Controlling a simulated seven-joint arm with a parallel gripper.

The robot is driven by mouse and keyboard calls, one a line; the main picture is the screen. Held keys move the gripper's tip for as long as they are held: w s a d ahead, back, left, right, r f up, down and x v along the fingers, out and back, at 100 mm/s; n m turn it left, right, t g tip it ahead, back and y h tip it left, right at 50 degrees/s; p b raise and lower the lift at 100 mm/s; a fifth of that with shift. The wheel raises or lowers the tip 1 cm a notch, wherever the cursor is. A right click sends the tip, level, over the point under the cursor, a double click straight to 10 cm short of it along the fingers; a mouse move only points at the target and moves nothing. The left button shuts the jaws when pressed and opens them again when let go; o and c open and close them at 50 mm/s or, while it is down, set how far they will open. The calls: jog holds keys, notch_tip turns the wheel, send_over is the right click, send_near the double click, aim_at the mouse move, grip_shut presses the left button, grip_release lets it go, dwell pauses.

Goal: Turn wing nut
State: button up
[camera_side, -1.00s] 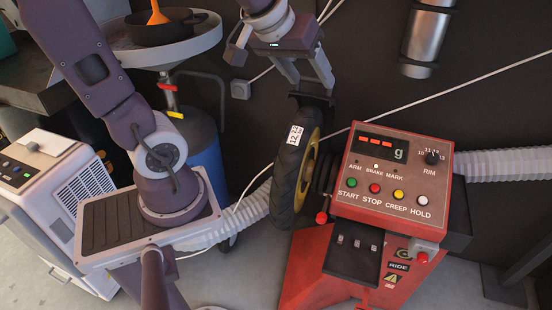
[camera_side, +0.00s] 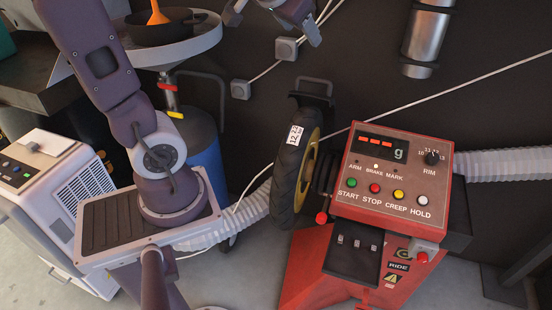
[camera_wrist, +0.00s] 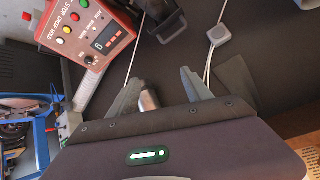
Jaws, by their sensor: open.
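A black tyre with a yellow rim (camera_side: 298,175) stands upright at the left side of a red balancing machine (camera_side: 390,180). No wing nut can be made out in either view; the hub and shaft side are mostly hidden. My gripper (camera_side: 272,22) is at the top edge of the side view, partly cut off, above and apart from the tyre. In the wrist view my gripper (camera_wrist: 163,86) has its two grey fingers spread with a gap between them. The machine's red panel (camera_wrist: 88,38) shows at upper left there.
A silver cylinder (camera_side: 428,35) hangs on the dark wall; a pale hose (camera_side: 500,163) runs right of the machine. A black pan (camera_side: 165,28) with an orange utensil sits on a round tray at left. Grey wall boxes (camera_side: 287,49) and cables are behind my gripper.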

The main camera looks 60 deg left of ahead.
jog(key=w+a+f+m+t+y, duration=0.15)
jog(key=w+a, duration=0.35)
jog(key=a, duration=0.5)
jog(key=w+a+f+g+y, duration=0.1)
jog(key=w+a+y, duration=0.1)
jog(key=w+a, duration=0.55)
jog(key=a+f+m+h, duration=0.2)
jog(key=a+f+m, duration=0.2)
jog(key=a+f, duration=0.65)
notch_tip(320, 180, down, 8)
jog(key=s+a+m+g+h, duration=0.1)
jog(key=s+a+h, duration=0.1)
jog(key=a, duration=0.1)
jog(key=s+d+f+m+g+h, duration=0.1)
jog(key=s+d+f+m+h, duration=0.1)
jog(key=f, duration=0.8)
jog(key=s+d+f+m+g+h, duration=0.1)
jog(key=s+d+f+g+h, duration=0.1)
jog(key=d+f, duration=0.4)
jog(key=s+d+f+m+g+h, duration=0.2)
jog(key=d+f+h, duration=0.3)
jog(key=f, duration=0.9)
jog(key=shift+s+d+m, duration=0.1)
jog(key=shift+s+m, duration=0.25)
jog(key=shift+s, duration=0.4)
